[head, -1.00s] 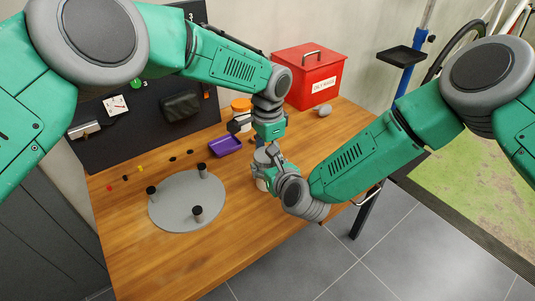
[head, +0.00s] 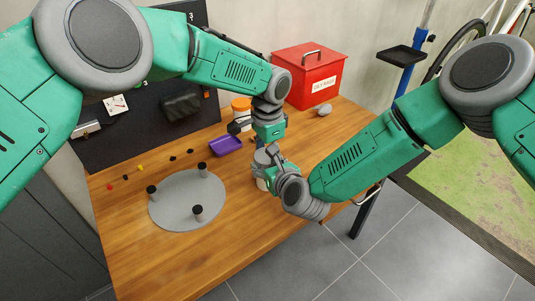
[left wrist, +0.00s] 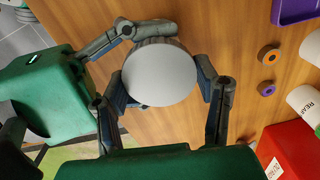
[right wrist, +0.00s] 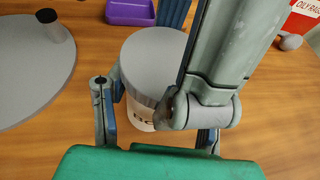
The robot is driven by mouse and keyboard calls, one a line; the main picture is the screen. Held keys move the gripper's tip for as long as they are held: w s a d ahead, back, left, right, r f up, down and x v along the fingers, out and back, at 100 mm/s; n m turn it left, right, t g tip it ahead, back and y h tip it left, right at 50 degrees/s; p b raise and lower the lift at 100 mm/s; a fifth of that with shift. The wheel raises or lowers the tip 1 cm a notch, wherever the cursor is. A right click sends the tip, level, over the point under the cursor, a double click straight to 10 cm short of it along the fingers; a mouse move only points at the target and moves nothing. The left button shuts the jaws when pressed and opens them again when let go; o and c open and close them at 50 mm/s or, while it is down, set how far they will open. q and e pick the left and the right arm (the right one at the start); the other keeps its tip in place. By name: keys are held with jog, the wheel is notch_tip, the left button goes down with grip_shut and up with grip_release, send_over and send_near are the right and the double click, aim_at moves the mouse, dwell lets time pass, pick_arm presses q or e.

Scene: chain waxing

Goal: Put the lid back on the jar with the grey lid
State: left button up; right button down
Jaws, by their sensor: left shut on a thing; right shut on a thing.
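The grey lid (left wrist: 160,72) is a flat round disc between the fingers of my left gripper (left wrist: 163,88), which is shut on it from above. In the right wrist view the lid (right wrist: 152,58) sits level on top of the jar (right wrist: 138,115), with no gap visible. The jar has a pale body with a partly hidden dark-lettered label. My right gripper (right wrist: 155,125) is shut around the jar's body, below the lid. In the head view the jar (head: 261,184) stands at the table's front edge side, mostly hidden by both grippers.
A purple tray (head: 226,146) and an orange-lidded jar (head: 241,104) are behind. A red box (head: 308,80) and a grey lump (head: 324,110) stand at the back right. A grey disc (head: 180,212) with dark-topped posts lies left. The front left tabletop is clear.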

pick_arm(q)
jog(key=shift+f, duration=0.3)
jog(key=shift+c, duration=0.4)
pick_arm(e)
jog(key=shift+a, duration=0.1)
pick_arm(q)
jog(key=shift+a+f, duration=0.1)
jog(key=shift+f, duration=0.1)
jog(key=shift+c, duration=0.7)
pick_arm(e)
jog(key=shift+r, duration=0.1)
pick_arm(q)
jog(key=shift+s, duration=0.1)
jog(key=shift+r, duration=0.45)
jog(key=shift+r, duration=0.2)
jog(key=shift+f, duration=0.95)
jog(key=o, duration=0.9)
jog(key=shift+c, duration=0.2)
